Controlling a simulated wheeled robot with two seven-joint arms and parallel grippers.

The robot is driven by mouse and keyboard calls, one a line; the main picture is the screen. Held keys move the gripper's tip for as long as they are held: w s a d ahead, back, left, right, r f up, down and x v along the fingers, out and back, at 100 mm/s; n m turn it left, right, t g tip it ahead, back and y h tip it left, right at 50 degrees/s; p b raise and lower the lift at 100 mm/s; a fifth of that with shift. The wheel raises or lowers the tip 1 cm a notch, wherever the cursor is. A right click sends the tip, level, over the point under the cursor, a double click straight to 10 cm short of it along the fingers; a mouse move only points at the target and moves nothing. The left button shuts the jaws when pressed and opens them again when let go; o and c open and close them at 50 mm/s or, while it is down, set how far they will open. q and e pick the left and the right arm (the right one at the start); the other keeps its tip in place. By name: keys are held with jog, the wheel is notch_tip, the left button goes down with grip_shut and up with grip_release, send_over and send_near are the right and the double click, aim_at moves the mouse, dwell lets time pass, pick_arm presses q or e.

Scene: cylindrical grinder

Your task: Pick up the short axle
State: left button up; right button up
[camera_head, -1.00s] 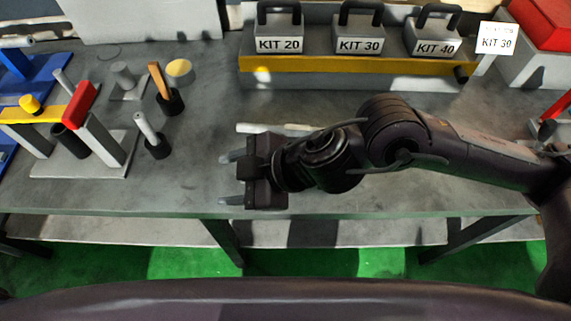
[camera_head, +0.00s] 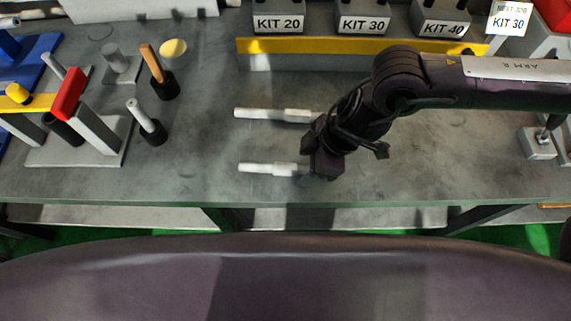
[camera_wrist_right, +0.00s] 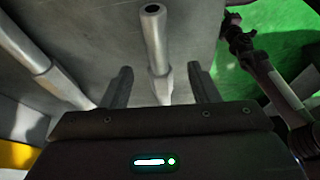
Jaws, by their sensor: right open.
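Two pale stepped axles lie on the grey table. The short axle (camera_head: 266,168) is nearer the front edge, and its right end is partly hidden by my right gripper (camera_head: 310,177). The longer axle (camera_head: 270,114) lies behind it, roughly parallel. My right gripper points down with its fingers apart and empty. In the right wrist view, the short axle (camera_wrist_right: 155,42) appears between the two open fingers (camera_wrist_right: 161,84), with a gap on each side. The longer axle (camera_wrist_right: 40,70) is left of the fingers there. My left gripper is not in view.
Grey kit blocks labelled KIT 20, KIT 30 (camera_head: 363,20) and KIT 40 stand behind a yellow-edged ledge (camera_head: 330,47). Black holders with upright tools (camera_head: 153,130) and a red-topped fixture (camera_head: 70,95) stand left. A small stand (camera_head: 538,143) is at right.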

jog(key=shift+x, duration=0.9)
jog(key=shift+r, duration=0.1)
jog(key=shift+c, duration=0.4)
jog(key=shift+w, duration=0.1)
grip_shut()
